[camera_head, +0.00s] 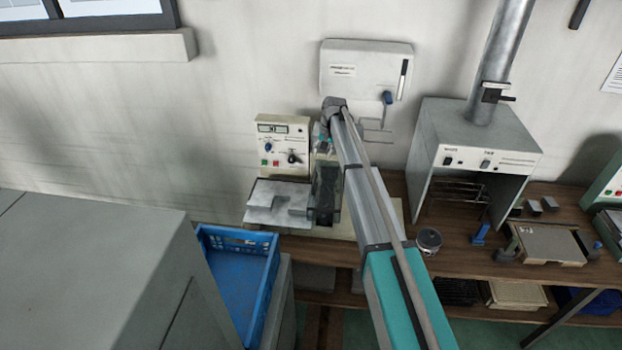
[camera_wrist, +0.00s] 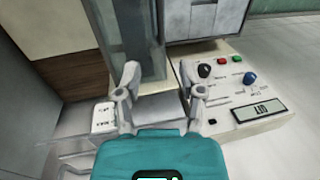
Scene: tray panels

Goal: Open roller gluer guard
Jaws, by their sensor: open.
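The roller gluer (camera_head: 283,144) stands on the bench against the wall, with a pale control panel of knobs and buttons. A dark, see-through guard (camera_head: 327,188) sits at its right front, partly behind my arm. In the wrist view the panel (camera_wrist: 232,88) is at the right, and a glassy panel that looks like the guard (camera_wrist: 128,38) rises just beyond my fingers. My gripper (camera_wrist: 164,92) is open, its two fingers apart with a grey block-like part beyond and between them. I cannot tell whether they touch anything. In the head view my arm mostly hides the gripper.
A grey hood with a duct (camera_head: 475,140) stands right of my arm. A round tin (camera_head: 428,241) is on the bench (camera_head: 465,262) near my arm. A blue crate (camera_head: 240,240) is at the lower left beside a grey cabinet. A wall box (camera_head: 366,68) hangs above.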

